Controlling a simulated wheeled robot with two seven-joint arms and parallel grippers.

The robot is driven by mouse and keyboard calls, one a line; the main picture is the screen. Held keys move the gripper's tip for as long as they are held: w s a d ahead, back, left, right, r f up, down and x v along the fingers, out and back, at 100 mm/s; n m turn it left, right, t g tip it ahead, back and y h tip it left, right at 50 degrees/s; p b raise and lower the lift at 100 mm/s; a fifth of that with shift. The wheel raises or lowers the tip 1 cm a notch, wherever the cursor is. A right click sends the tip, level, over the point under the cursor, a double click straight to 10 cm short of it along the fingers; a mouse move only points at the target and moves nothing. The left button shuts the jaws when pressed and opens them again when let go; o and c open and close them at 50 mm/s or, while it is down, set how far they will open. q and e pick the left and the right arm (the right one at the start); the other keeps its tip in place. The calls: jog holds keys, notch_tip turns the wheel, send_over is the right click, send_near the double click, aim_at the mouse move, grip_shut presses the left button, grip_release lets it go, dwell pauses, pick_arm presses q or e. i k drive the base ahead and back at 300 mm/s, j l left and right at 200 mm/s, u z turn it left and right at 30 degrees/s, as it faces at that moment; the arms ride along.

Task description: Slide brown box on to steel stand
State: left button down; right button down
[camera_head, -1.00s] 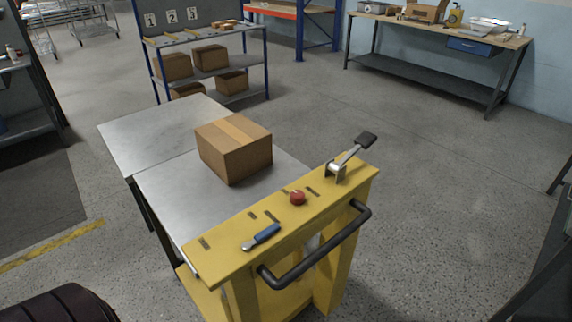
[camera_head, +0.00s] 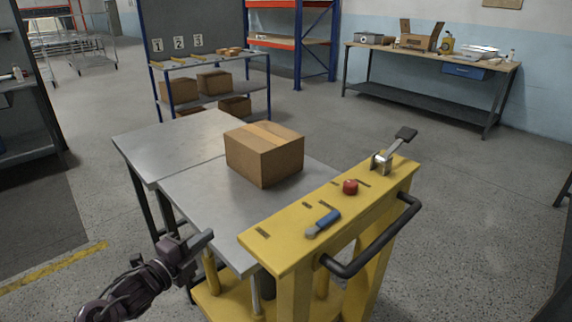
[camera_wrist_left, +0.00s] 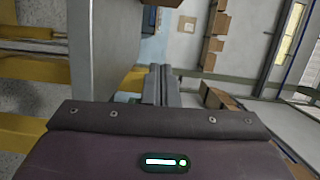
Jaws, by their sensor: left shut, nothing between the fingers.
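The brown box (camera_head: 264,155) is closed, with a tape strip along its top. It sits upright on the grey metal top (camera_head: 212,205) of the yellow cart, towards its far side. The steel stand (camera_head: 165,142) is against the cart top's far-left side, with a seam between the two surfaces; its visible top is bare. My left gripper (camera_head: 205,243) is shut and empty by the cart top's near-left edge, well apart from the box. Its closed fingers (camera_wrist_left: 158,82) also show in the left wrist view. My right gripper is not in view.
The cart's yellow end (camera_head: 335,210) carries a blue-handled tool (camera_head: 323,222), a red knob (camera_head: 350,187), a lever (camera_head: 393,152) and a black push bar (camera_head: 375,240). A shelf with several boxes (camera_head: 214,82) stands behind. A workbench (camera_head: 430,62) is at the back right. Floor to the right is clear.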

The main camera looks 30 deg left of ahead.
aim_at(266, 153)
jog(key=i, duration=0.9)
